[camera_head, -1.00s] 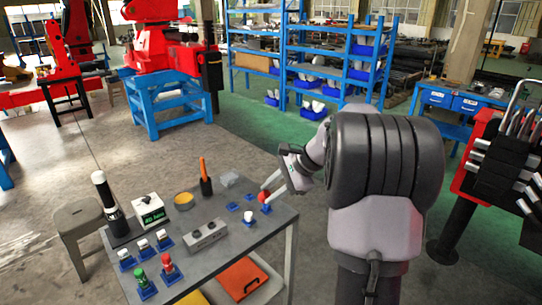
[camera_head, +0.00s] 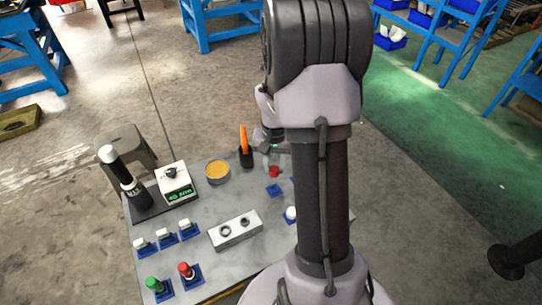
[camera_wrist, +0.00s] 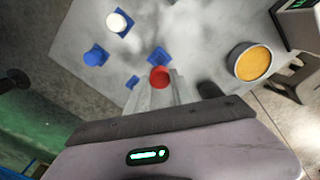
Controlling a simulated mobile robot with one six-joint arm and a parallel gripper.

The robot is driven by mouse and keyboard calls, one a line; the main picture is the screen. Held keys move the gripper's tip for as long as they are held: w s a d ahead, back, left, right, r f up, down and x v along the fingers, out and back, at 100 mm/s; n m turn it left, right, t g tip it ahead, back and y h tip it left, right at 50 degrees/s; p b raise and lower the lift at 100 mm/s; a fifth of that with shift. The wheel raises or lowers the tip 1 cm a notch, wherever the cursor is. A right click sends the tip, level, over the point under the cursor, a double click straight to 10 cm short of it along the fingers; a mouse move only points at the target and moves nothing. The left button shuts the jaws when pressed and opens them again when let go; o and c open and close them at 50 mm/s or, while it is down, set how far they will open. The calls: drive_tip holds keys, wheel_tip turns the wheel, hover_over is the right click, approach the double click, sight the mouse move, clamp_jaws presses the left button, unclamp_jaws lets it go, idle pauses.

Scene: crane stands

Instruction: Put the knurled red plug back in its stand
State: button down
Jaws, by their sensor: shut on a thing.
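The red plug (camera_wrist: 159,77) is between the fingers of my gripper (camera_wrist: 160,88) in the wrist view. In the head view the red plug (camera_head: 274,171) is above the back of the grey table, and my arm hides most of my gripper (camera_head: 271,153). An empty blue stand (camera_wrist: 158,56) lies just past the plug in the wrist view; it also shows in the head view (camera_head: 274,190). A small blue stand (camera_wrist: 132,82) is left of the plug. The knurling is too small to see.
A blue stand with a white plug (camera_wrist: 117,22) and a blue plug (camera_wrist: 95,56) stand nearby. An orange-filled bowl (camera_head: 217,171), a black holder with an orange handle (camera_head: 245,152) and a grey block (camera_head: 235,230) are on the table. Another red plug (camera_head: 185,269) stands at the front.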

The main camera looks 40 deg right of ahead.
drive_tip(key=shift+s+a, duration=0.15)
drive_tip(key=shift+s, duration=0.1)
drive_tip(key=b, duration=0.5)
hover_over(274, 190)
drive_tip(key=shift+f, duration=2.8)
drive_tip(key=shift+f+b, duration=0.5)
drive_tip(key=shift+f, duration=0.4)
drive_tip(key=c, duration=1)
unclamp_jaws()
drive_tip(key=shift+c, duration=0.2)
wheel_tip(274, 190, up, 5)
drive_tip(key=p, duration=0.4)
